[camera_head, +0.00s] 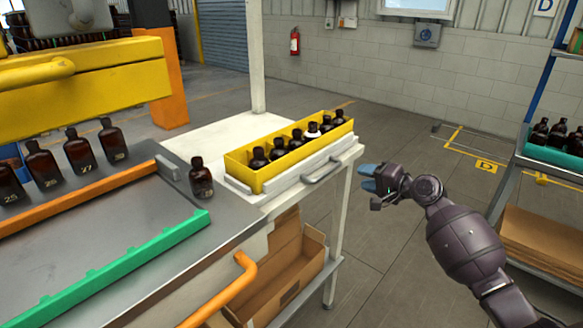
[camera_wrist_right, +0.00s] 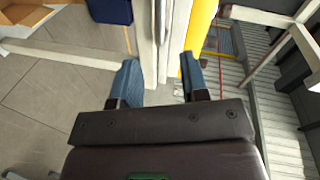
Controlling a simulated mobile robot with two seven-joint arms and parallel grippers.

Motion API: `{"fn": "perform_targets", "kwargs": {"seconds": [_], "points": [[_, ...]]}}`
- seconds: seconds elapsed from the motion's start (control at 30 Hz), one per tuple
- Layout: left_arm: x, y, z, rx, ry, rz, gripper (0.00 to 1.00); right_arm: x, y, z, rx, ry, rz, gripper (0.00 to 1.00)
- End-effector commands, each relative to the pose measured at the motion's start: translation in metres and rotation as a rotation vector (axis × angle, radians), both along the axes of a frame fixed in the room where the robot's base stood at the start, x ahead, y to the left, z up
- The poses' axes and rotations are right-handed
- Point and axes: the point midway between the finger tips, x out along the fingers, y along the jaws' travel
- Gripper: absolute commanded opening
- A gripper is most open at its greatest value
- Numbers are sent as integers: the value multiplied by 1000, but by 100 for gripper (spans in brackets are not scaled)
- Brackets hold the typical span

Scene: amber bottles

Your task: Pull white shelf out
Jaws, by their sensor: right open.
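The white shelf (camera_head: 281,182) sits on the white bench and carries a yellow bin (camera_head: 262,180) holding several dark bottles, one with a white top. A grey bar handle (camera_head: 321,173) is on the shelf's front side. My right gripper (camera_head: 368,178) has blue fingers and is to the right of the handle, apart from it. In the right wrist view the gripper (camera_wrist_right: 160,75) is open, its fingers spread with nothing gripped. A white edge and a yellow strip show beyond the fingers. My left gripper is not in view.
An amber bottle (camera_head: 201,178) stands left of the shelf, beside the grey conveyor table (camera_head: 120,235) with orange and green rails. A cardboard box (camera_head: 285,265) is under the bench. A rack with a green crate (camera_head: 550,148) stands at right. The floor between is clear.

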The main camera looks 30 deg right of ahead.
Motion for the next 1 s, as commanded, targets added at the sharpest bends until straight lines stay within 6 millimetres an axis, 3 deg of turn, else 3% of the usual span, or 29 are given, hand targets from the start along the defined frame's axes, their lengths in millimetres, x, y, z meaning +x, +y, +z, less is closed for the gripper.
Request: {"fn": "perform_targets", "kwargs": {"seconds": [0.1, 0.37, 0.8, 1.0], "points": [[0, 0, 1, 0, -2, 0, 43, -4, 8, -1, 163, 50, 27, 41], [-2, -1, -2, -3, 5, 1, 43, 6, 14, -4, 213, 73, 24, 41], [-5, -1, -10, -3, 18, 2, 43, 69, 40, -19, 208, 73, 24, 41], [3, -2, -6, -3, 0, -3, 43, 88, 48, -24, 208, 73, 24, 41]]}}
